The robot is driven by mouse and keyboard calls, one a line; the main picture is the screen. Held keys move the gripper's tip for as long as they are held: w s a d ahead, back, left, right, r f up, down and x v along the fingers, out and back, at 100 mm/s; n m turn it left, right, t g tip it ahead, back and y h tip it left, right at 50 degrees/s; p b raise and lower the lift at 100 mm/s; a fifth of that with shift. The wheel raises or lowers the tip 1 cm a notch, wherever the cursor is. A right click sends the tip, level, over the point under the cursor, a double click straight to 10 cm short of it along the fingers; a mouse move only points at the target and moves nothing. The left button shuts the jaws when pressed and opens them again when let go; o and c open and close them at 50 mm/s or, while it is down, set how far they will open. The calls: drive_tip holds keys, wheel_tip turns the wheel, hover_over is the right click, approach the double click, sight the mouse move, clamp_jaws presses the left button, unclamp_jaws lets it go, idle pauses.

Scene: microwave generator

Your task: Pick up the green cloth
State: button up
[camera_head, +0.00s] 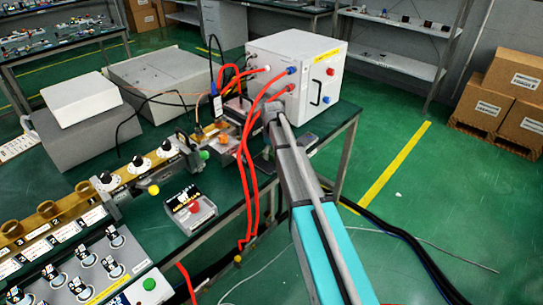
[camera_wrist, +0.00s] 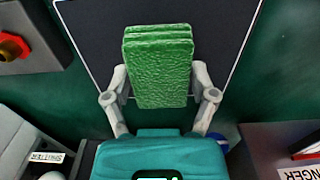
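The green cloth (camera_wrist: 160,72) shows in the wrist view as a thick, folded, textured bundle. It lies between the two fingers of my gripper (camera_wrist: 160,80), with one grey finger close along each side edge. The fingers are spread about as wide as the cloth. I cannot tell whether they press on it or only flank it. Whether the cloth rests on the dark panel (camera_wrist: 95,22) behind it or is raised is also unclear. In the head view, I cannot make out the cloth, and my arm hides part of the bench edge.
In the head view, a white box (camera_head: 290,65) with red cables stands at the back of the bench, and a small box with a red button (camera_head: 192,208) sits in front. Cardboard cartons (camera_head: 510,90) are at the right. Green floor (camera_head: 440,190) is open between them.

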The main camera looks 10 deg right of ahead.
drive_tip(key=shift+c, duration=0.9)
drive_tip(key=shift+r, duration=0.1)
wheel_tip(320, 180, up, 2)
drive_tip(key=p, duration=0.2)
drive_tip(key=shift+r+p, duration=0.25)
drive_tip(key=shift+p, duration=0.15)
drive_tip(key=s+r+p, duration=1)
drive_tip(key=s, duration=0.4)
drive_tip(key=shift+r, duration=0.15)
drive_tip(key=o, duration=0.3)
drive_tip(key=c, duration=0.4)
